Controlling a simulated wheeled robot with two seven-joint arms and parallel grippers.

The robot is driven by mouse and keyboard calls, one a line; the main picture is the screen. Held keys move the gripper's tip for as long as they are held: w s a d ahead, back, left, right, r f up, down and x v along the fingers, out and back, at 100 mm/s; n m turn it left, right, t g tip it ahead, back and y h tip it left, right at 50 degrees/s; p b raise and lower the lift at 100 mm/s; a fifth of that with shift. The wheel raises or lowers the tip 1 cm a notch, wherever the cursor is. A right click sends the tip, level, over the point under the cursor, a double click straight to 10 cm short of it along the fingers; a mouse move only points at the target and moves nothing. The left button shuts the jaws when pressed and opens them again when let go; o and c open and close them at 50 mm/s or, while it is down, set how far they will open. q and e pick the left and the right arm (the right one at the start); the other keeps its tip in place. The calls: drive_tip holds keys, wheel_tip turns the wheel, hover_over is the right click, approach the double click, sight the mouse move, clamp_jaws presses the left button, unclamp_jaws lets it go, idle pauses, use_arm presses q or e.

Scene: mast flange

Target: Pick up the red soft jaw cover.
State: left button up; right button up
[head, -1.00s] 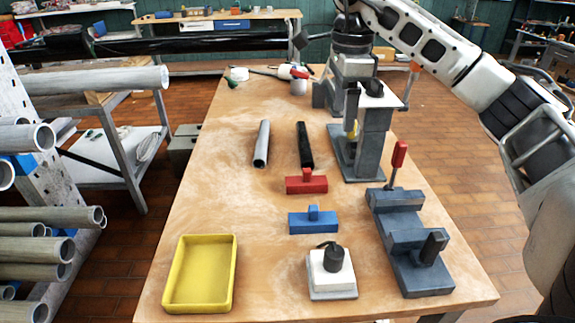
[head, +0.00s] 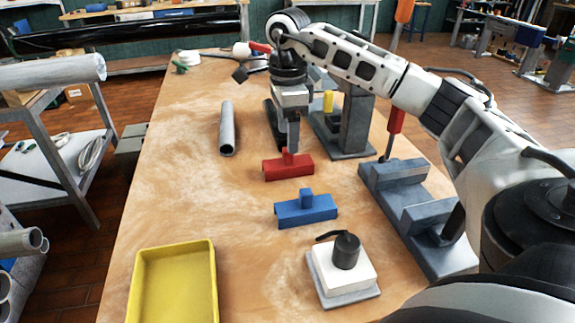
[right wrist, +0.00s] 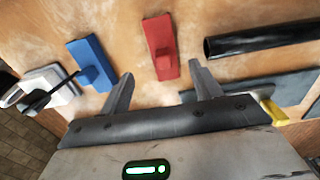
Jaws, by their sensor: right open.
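The red soft jaw cover (head: 288,168) lies on the wooden table, a block with a small upright tab on top. It also shows in the right wrist view (right wrist: 163,58), ahead of the fingers and toward the right one. My right gripper (head: 291,147) is open and empty. In the head view it hangs just behind and above the red cover, its fingers overlapping the tab in the picture. In the right wrist view both fingertips (right wrist: 161,72) show spread apart, with nothing between them. Contact with the cover cannot be made out. My left gripper is not in view.
A blue jaw cover (head: 305,209) lies nearer than the red one. A grey tube (head: 227,128) and a black tube (right wrist: 262,40) lie farther back. A grey vise (head: 408,208) stands at right, a white block with black knob (head: 342,268) in front, a yellow tray (head: 174,283) at front left.

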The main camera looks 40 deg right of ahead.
sight(285, 149)
drive_tip(key=f, duration=0.7)
drive_tip(key=shift+w+f, duration=0.3)
drive_tip(key=shift+w, duration=0.05)
drive_tip(key=c, duration=1.1)
